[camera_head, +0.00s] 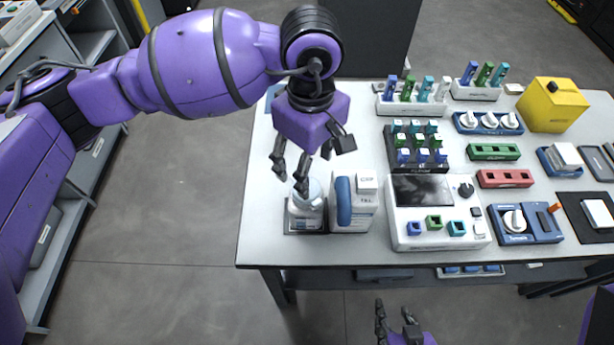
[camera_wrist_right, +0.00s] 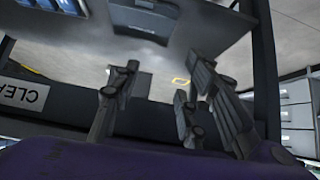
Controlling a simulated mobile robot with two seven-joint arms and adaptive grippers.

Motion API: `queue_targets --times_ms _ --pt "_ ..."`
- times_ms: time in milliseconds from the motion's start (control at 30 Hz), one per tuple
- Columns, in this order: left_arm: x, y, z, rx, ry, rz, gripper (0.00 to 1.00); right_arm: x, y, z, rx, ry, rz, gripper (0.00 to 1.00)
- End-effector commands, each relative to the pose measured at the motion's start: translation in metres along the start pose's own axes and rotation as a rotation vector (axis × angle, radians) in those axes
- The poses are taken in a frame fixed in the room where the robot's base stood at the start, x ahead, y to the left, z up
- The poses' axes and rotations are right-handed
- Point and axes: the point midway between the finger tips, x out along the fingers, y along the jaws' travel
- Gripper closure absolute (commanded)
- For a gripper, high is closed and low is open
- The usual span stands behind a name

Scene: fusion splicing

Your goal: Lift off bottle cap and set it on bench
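A clear bottle with a pale bluish-white top (camera_head: 306,207) stands in a dark tray near the left front of the bench (camera_head: 270,215). The cap's outline is hard to make out. My left gripper (camera_head: 293,177) points down just above the bottle's top, fingers apart and nothing seen between them. A fingertip overlaps the top in the picture; I cannot tell whether they touch. My right gripper (camera_head: 396,318) is low in front of the bench. Its fingers also show in the right wrist view (camera_wrist_right: 150,95), spread and empty.
A white dispenser box with a blue side (camera_head: 358,203) stands close right of the bottle. A splicer with a dark screen (camera_head: 433,212) is further right. Racks, coloured blocks and a yellow container (camera_head: 552,105) fill the right side. The bench's left strip is bare.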

Motion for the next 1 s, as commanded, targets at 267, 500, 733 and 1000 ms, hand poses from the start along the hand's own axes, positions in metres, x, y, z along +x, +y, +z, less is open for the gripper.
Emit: queue_targets --times_ms 267,500,733,1000 --pt "0.030 -0.002 -0.001 -0.002 -0.001 -0.003 0.38 -0.009 0.004 0.024 0.000 -0.045 0.007 0.60" --pt "0.065 -0.003 -0.004 -0.002 -0.001 -0.001 0.38 -0.013 0.005 0.020 -0.003 -0.045 0.006 0.60" --pt "0.076 -0.003 -0.004 -0.001 -0.001 0.000 0.38 -0.010 0.003 0.013 -0.004 -0.033 0.001 0.60" --pt "0.075 -0.003 -0.004 -0.001 -0.001 0.000 0.58 -0.011 0.003 0.013 -0.004 -0.034 0.000 0.60"
